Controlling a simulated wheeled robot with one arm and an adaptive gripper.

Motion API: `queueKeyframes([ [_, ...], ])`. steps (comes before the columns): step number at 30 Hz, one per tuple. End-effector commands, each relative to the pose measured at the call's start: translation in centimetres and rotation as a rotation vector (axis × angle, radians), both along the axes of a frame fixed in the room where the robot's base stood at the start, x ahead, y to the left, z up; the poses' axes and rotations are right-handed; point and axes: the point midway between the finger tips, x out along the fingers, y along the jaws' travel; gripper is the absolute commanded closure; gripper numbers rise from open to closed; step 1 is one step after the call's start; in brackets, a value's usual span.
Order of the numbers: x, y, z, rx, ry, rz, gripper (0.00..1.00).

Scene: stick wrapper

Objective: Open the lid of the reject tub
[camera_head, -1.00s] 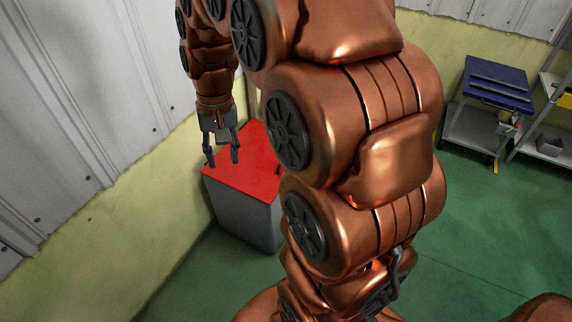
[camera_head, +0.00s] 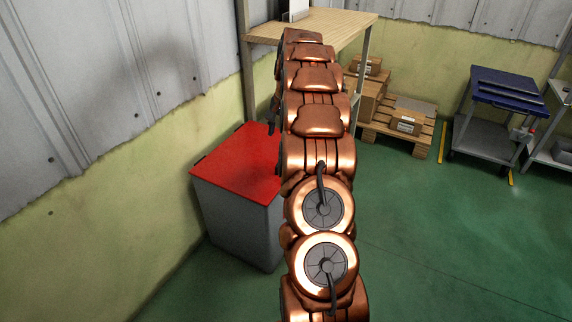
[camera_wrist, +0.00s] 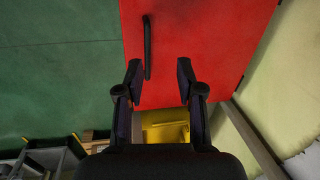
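The reject tub (camera_head: 238,222) is a grey bin at the left by the wall. Its flat red lid (camera_head: 240,152) lies closed on top. In the wrist view the lid (camera_wrist: 205,45) fills the upper middle, with a black bar handle (camera_wrist: 148,46) near its left edge. My gripper (camera_wrist: 160,80) is open and empty. The handle's near end appears between the fingertips, closer to the left finger; I cannot tell the gap in depth. In the head view my arm hides most of the gripper and the handle.
A wooden workbench (camera_head: 335,24) stands behind the tub, with a pallet (camera_head: 377,139) and cardboard boxes (camera_head: 366,98) beside it. A blue-topped cart (camera_head: 497,92) is at the right. The wall (camera_head: 150,190) runs close along the tub's left. The green floor (camera_head: 430,225) at the right is clear.

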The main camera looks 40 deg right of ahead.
Motion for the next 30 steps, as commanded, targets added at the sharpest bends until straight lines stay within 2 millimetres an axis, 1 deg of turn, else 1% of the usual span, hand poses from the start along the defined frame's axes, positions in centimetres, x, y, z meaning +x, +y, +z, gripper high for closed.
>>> queueKeyframes([
  [1, 0.0, -1.5, -2.1, -0.001, -0.003, -0.028, 0.63],
  [3, -0.1, -2.9, -3.2, -0.001, -0.007, -0.057, 0.63],
  [6, -0.2, -4.2, -4.1, -0.003, -0.012, -0.082, 0.63],
  [9, -0.2, -4.8, -4.5, -0.004, -0.015, -0.095, 0.63],
  [14, -0.1, -4.8, -5.4, -0.003, -0.013, -0.096, 0.63],
  [17, 0.1, -4.7, -6.5, -0.003, -0.012, -0.096, 0.63],
  [25, 0.8, -4.5, -10.3, -0.002, -0.012, -0.096, 0.63],
  [30, 1.2, -4.4, -11.7, -0.006, -0.015, -0.095, 0.63],
])
